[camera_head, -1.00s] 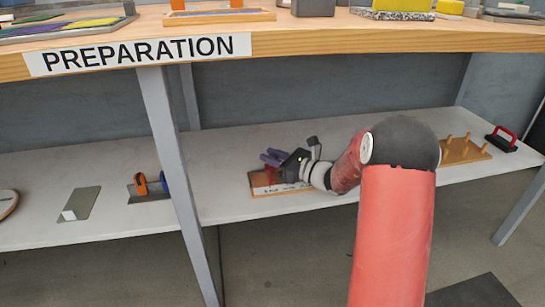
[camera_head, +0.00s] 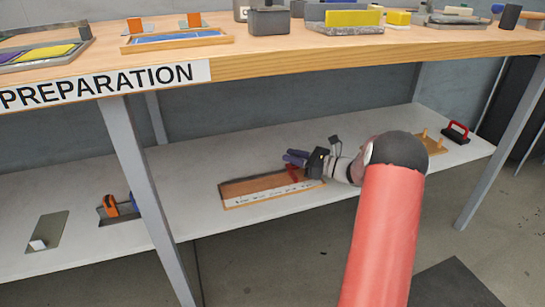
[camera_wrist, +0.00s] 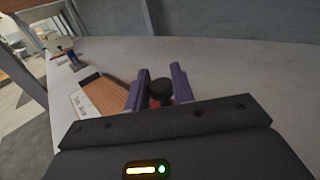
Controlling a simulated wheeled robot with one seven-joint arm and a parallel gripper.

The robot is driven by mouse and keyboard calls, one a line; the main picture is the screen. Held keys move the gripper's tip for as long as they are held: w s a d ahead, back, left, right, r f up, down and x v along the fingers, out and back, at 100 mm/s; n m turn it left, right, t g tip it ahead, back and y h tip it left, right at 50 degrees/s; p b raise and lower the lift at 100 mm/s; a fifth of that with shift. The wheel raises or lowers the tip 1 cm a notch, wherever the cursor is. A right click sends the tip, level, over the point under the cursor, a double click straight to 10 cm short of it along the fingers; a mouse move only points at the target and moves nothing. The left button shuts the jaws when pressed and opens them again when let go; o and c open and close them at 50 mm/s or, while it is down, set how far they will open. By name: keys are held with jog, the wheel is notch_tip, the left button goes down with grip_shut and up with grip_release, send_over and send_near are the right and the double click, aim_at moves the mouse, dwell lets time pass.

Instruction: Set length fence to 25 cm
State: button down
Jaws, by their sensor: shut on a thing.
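The length fence board (camera_head: 250,187) is a wooden board with a white number strip (camera_head: 270,195) along its front edge, lying on the lower shelf. The numbers are too small to read. A red fence piece (camera_head: 293,173) stands across the board, right of its middle. My gripper (camera_head: 293,157), with purple fingers, is at this piece. In the wrist view my gripper (camera_wrist: 159,86) is shut on the fence's dark round knob (camera_wrist: 160,92). The board (camera_wrist: 97,94) and its strip (camera_wrist: 83,103) show left of the fingers; the rest is hidden behind the gripper.
The lower shelf (camera_head: 190,215) is clear around the board. A plate with orange and blue parts (camera_head: 117,210) lies left, beyond a table leg (camera_head: 140,190). A wooden peg board (camera_head: 435,143) and a red-handled tool (camera_head: 456,132) lie right. The wooden tabletop (camera_head: 300,63) overhangs above.

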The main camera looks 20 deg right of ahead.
jog(key=shift+d, duration=1.8)
jog(key=c, duration=1.2)
grip_release()
jog(key=shift+d, duration=0.1)
jog(key=shift+c, duration=0.2)
jog(key=p+v, duration=0.1)
jog(key=v, duration=0.6)
jog(key=shift+s+d, duration=0.25)
jog(key=shift+s, duration=0.05)
